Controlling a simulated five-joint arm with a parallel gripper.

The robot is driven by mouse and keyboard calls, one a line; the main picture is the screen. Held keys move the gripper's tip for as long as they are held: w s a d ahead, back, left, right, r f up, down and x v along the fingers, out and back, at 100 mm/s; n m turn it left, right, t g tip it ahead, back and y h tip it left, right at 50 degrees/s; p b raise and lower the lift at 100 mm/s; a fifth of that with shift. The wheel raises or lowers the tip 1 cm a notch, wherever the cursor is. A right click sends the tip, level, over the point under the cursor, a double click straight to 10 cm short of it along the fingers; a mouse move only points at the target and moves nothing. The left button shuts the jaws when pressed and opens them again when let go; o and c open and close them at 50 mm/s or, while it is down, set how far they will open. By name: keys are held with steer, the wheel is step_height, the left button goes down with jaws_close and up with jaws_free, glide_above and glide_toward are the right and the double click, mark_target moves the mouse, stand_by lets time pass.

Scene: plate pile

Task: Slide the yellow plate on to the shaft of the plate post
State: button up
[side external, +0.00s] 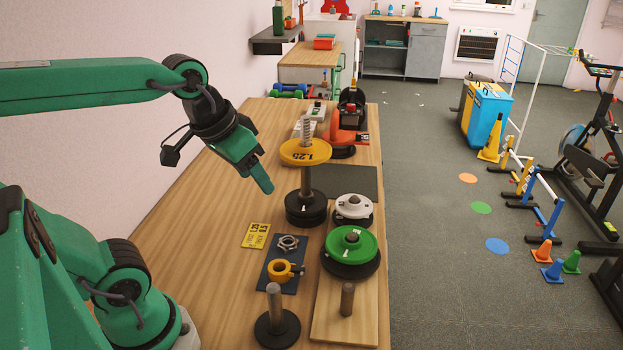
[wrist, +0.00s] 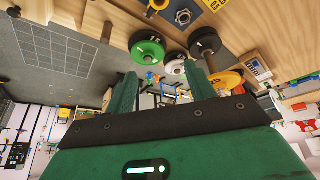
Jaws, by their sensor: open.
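The yellow plate (side external: 305,152), marked 1.25, is around a tall upright post, high on its shaft (side external: 306,178). The shaft's ridged top sticks out above the plate. Black plates (side external: 305,208) sit at the foot of this post, with bare shaft between them and the yellow plate. My gripper (side external: 264,181) is open and empty, to the left of the post and apart from the yellow plate. In the wrist view the yellow plate (wrist: 226,84) shows beyond the right finger. One finger hides the other in the side view.
A green plate (side external: 351,243) and a white plate (side external: 354,206) lie on black plates to the right. Short posts (side external: 276,302) (side external: 347,300) stand at the front. A yellow collar (side external: 280,271) and a nut (side external: 288,243) lie on a dark mat. The table's left side is clear.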

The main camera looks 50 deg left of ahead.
steer(key=w+a+r+n+g, duration=0.1)
steer(key=w+a+r+n, duration=0.1)
steer(key=w+a+r, duration=0.3)
steer(key=n+g, duration=0.4)
steer(key=n, duration=0.2)
glide_above(305, 136)
steer(key=shift+w+a+f, duration=0.15)
steer(key=shift+w+f, duration=0.05)
steer(key=shift+f, duration=0.2)
steer(key=shift+w+a+f, duration=0.15)
steer(key=shift+w+a, duration=0.1)
steer(key=shift+a, duration=0.1)
steer(key=shift+f, duration=0.15)
steer(key=shift+f, duration=4.8)
